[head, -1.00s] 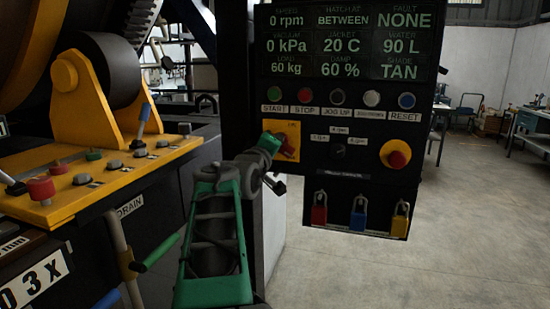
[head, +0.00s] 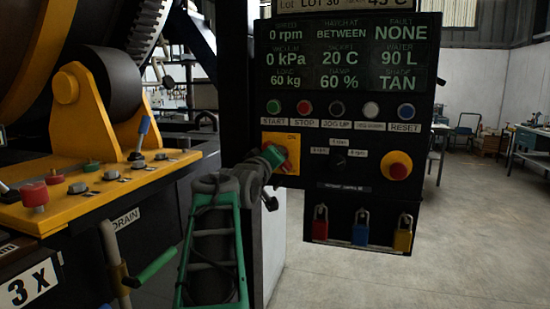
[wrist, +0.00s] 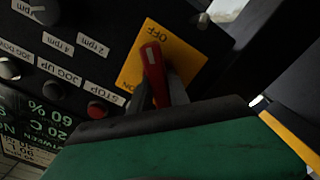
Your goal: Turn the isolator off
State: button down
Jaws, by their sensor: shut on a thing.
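The isolator is a red handle (wrist: 152,65) on a yellow plate (wrist: 190,62) of the black control panel. In the wrist view, OFF is printed near one edge of the plate, and the ON mark is partly hidden. My gripper (wrist: 162,93) is shut on the red handle, with a finger on either side. In the head view, my gripper (head: 274,157) covers much of the handle, and the yellow plate (head: 268,139) shows around it with ON at its top. The handle's exact angle is hard to tell there.
Push buttons (head: 338,108) line the panel above the isolator. A red emergency stop (head: 398,171) sits to its right, with padlocks (head: 361,227) below. A yellow machine ledge (head: 100,190) with knobs and levers stands at left.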

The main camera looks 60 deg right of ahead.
jog(key=c, duration=1.2)
grip_release()
jog(key=shift+c, duration=0.2)
jog(key=s+a+b, duration=0.1)
jog(key=a, duration=0.6)
jog(key=shift+a, duration=0.35)
jog(key=shift+s, duration=0.1)
